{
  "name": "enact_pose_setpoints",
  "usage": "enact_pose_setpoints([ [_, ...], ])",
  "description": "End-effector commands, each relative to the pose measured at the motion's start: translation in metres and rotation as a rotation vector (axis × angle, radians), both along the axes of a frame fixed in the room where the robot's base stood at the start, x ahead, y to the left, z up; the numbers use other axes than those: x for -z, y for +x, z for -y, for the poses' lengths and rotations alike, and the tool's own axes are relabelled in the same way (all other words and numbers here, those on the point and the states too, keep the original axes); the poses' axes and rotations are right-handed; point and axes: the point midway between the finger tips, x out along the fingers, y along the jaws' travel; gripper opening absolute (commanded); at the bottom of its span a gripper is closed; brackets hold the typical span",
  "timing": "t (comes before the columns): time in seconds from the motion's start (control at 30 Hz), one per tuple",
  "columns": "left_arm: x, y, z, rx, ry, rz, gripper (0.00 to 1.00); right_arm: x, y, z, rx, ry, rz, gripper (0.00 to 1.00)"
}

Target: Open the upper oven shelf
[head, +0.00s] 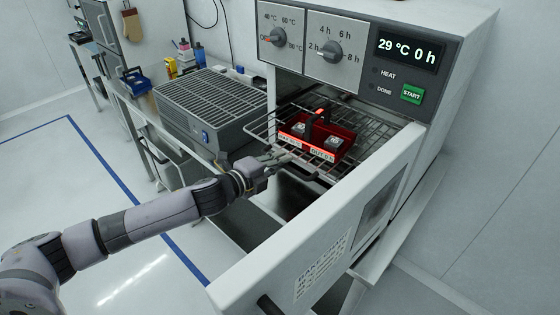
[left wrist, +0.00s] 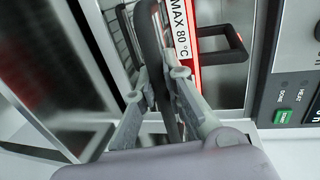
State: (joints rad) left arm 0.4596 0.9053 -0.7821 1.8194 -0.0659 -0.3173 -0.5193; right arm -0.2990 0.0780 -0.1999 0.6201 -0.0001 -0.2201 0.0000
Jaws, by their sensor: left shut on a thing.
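The oven's upper shelf is a wire rack (head: 258,131) that sticks out of the oven opening. A red tray (head: 345,135) with a dark handle and small items in it sits on the rack. Its label, reading "MAX 80 °C", shows close up in the left wrist view (left wrist: 182,40). My left gripper (head: 280,158) is at the rack's front edge. In the left wrist view its fingers (left wrist: 160,88) are closed on a dark front bar of the shelf (left wrist: 152,42). My right gripper is not in view.
The white oven door (head: 310,240) stands open in front. The control panel (head: 345,48) above reads 29 °C 0 h, with a green START button (head: 411,94). A grey slatted unit (head: 208,105) stands on the bench to the left. Clear floor lies at the left.

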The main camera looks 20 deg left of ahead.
Motion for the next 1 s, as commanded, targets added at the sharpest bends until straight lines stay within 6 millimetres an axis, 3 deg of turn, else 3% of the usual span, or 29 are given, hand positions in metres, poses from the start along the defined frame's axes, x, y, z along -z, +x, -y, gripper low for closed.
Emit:
enact_pose_setpoints([
  [0.1,0.001,0.000,0.000,0.000,0.001,-0.002,0.00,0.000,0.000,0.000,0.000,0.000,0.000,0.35],
  [0.13,0.001,0.000,0.000,0.000,0.001,-0.002,0.11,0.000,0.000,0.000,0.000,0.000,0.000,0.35],
  [0.43,0.001,0.000,0.000,0.000,0.000,-0.001,0.31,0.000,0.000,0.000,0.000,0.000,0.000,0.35],
  [0.77,0.000,-0.001,-0.001,0.000,0.000,-0.001,0.31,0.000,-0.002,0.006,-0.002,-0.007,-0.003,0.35],
  [1.0,-0.004,-0.028,-0.011,0.001,0.002,-0.003,0.31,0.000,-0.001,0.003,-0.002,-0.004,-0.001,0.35],
])
